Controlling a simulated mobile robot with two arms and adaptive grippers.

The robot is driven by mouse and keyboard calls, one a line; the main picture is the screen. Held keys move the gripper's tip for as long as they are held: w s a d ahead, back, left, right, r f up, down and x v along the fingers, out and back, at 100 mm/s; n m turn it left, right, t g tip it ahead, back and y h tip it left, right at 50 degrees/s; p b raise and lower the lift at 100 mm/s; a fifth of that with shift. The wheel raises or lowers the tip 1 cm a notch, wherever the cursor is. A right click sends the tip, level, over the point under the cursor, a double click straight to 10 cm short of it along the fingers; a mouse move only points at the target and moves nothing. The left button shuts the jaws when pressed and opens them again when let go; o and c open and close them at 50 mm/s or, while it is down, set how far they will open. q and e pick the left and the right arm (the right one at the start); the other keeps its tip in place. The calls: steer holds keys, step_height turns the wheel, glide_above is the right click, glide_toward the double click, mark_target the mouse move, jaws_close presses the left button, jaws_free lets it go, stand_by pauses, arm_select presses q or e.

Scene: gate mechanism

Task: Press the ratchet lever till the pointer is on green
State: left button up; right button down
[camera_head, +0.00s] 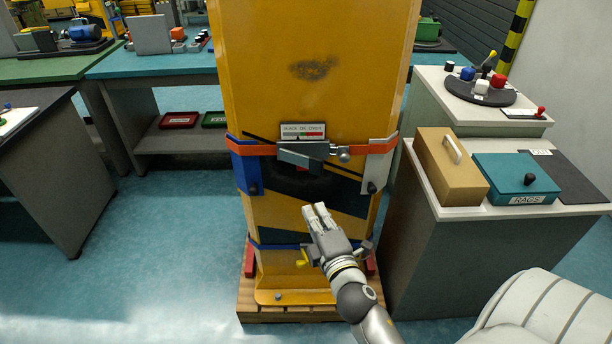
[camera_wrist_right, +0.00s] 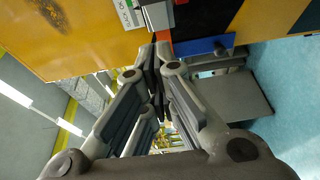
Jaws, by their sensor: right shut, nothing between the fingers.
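An orange strap (camera_head: 268,150) runs across a tall yellow cabinet-like body (camera_head: 310,95). On it sits the grey ratchet with its lever (camera_head: 300,153), lying roughly level. Above it is a white gauge plate (camera_head: 303,131) with lettering and red and green marks; the pointer is too small to read. My right gripper (camera_head: 314,208) is shut and empty, below the lever and apart from it in the head view. In the wrist view its closed fingertips (camera_wrist_right: 157,58) point at the ratchet lever (camera_wrist_right: 157,15), with the gauge plate (camera_wrist_right: 130,12) beside it. My left gripper is out of view.
The yellow body stands on a wooden pallet (camera_head: 285,314). At right, a cabinet top holds a tan box with a handle (camera_head: 450,165) and a teal RAGS box (camera_head: 515,178). Workbenches (camera_head: 150,65) stand behind at left. The teal floor at front left is clear.

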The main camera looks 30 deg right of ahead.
steer(key=shift+w, duration=0.1)
steer(key=p, duration=0.2)
glide_toward(301, 161)
steer(key=a, duration=0.2)
steer(key=w+d+p, duration=0.1)
steer(key=w+d, duration=0.2)
steer(key=shift+w+f, duration=0.15)
steer(key=shift+w, duration=0.05)
